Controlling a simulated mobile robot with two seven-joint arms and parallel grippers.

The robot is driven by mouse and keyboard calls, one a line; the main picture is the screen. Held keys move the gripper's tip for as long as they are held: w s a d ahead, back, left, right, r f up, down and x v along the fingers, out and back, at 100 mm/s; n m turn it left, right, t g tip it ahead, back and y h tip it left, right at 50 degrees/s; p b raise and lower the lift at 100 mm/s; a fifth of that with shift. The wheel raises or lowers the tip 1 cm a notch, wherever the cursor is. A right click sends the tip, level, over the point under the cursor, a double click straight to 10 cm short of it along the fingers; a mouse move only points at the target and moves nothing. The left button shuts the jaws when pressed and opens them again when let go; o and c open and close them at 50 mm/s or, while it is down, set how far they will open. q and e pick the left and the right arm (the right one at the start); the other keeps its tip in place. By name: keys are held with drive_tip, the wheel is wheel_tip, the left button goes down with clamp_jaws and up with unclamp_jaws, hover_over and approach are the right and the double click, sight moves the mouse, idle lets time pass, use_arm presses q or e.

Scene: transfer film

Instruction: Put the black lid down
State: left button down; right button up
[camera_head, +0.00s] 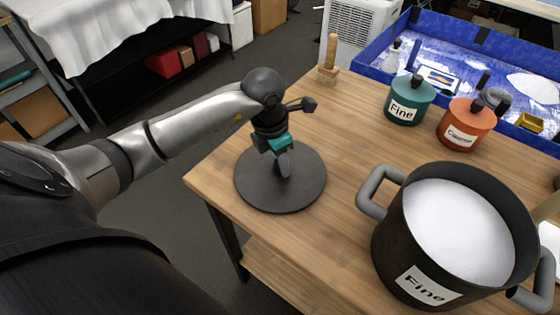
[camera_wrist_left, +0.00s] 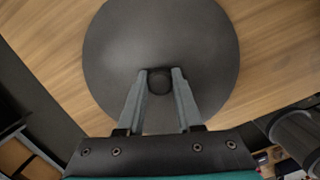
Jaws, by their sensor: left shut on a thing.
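The round black lid (camera_head: 305,190) is at the left end of the wooden table (camera_head: 345,127), near its corner. My left gripper (camera_head: 284,168) is over the lid, pointing down. In the left wrist view my left gripper (camera_wrist_left: 160,82) is shut on the round knob in the middle of the lid (camera_wrist_left: 160,35). The lid looks about level. I cannot tell whether its underside touches the table. A large dark pot (camera_head: 410,245) labelled "Fine", full of white material, stands open to the right of the lid. My right gripper is not in view.
A green canister (camera_head: 409,100) labelled "Fine" and an orange canister (camera_head: 465,125) stand at the back right. A wooden tool (camera_head: 330,62) stands at the back edge. A blue-walled tray (camera_head: 384,42) lies beyond. Bare tabletop separates lid and pot.

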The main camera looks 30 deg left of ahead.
sight(273, 174)
use_arm(q)
drive_tip(key=shift+f, duration=0.2)
drive_tip(key=c, duration=0.6)
unclamp_jaws()
drive_tip(key=shift+r, duration=0.1)
drive_tip(key=shift+o, duration=0.2)
drive_tip(key=shift+r, duration=0.1)
drive_tip(key=shift+r, duration=0.35)
wheel_tip(273, 174, up, 11)
drive_tip(key=s+p, duration=0.1)
drive_tip(key=shift+s+a+r, duration=0.15)
drive_tip(key=shift+s+a, duration=0.15)
drive_tip(key=shift+a, duration=0.1)
